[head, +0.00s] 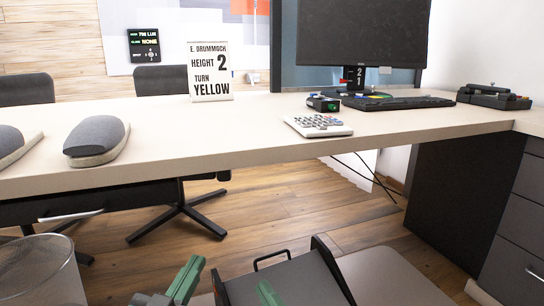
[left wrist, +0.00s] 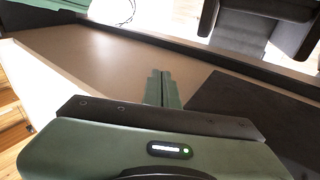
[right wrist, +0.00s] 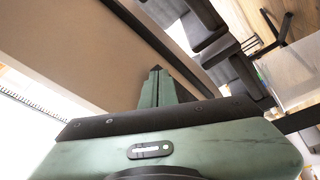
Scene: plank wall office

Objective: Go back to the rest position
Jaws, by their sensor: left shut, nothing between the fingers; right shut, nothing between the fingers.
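My left gripper (head: 192,268) shows as a green shape at the bottom of the head view, below and in front of the desk's front edge. In the left wrist view its fingers (left wrist: 161,76) lie together with nothing between them. My right gripper (head: 266,290) shows only as a small green tip low in the head view, right of the left one. In the right wrist view its fingers (right wrist: 156,72) are also together and empty. Both grippers are apart from the things on the desk.
The pale desk (head: 230,140) spans the view. On it are a calculator (head: 318,125), keyboard (head: 398,102), monitor (head: 362,32), sign (head: 210,72) and grey padded objects (head: 97,138). A clear bin (head: 40,275) stands lower left; drawers (head: 520,225) stand right.

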